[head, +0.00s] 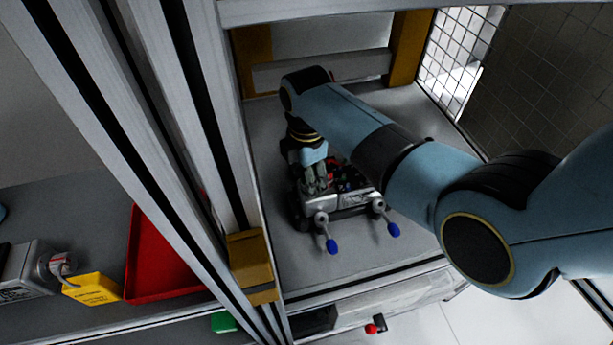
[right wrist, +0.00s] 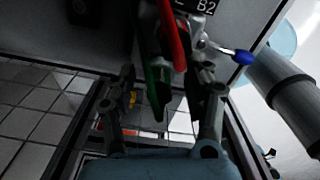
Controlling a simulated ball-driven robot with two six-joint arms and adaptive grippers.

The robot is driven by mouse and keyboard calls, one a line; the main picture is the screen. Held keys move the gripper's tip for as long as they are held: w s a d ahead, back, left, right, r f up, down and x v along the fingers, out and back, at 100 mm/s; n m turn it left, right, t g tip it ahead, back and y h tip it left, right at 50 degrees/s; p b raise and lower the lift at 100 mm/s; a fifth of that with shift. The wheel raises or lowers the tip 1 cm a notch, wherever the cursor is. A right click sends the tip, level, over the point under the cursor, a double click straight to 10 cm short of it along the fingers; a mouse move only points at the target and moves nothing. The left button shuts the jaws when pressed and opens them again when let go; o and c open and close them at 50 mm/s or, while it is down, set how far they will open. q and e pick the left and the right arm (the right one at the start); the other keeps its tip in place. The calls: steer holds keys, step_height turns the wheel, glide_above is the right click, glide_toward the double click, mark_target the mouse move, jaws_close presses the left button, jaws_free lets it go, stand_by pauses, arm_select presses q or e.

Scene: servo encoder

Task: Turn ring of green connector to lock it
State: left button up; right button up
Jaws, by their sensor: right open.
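The silver servo unit (head: 345,200) stands on the grey bench inside the frame, with two blue-tipped levers at its front. My right gripper (head: 317,182) points down over its left part in the head view. In the right wrist view my right gripper (right wrist: 165,85) is open, one finger on each side of a dark green connector or cable (right wrist: 158,85). The green part hangs beside a red cable (right wrist: 176,38), and no finger clearly touches it. The connector's ring is too dark to make out. My left gripper is not in view.
A metal post (head: 205,130) stands left of the unit. Beyond it are a red tray (head: 160,265), a yellow box (head: 92,289) and a silver motor (head: 25,272). A blue-tipped lever (right wrist: 240,57) is close to my right finger in the wrist view.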

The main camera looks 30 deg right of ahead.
jaws_close()
steer(key=shift+r+m+p, duration=0.2)
steer(key=shift+m+p, duration=0.2)
steer(key=shift+p, duration=0.15)
steer(key=shift+f+m, duration=0.15)
steer(key=shift+m, duration=0.25)
jaws_free()
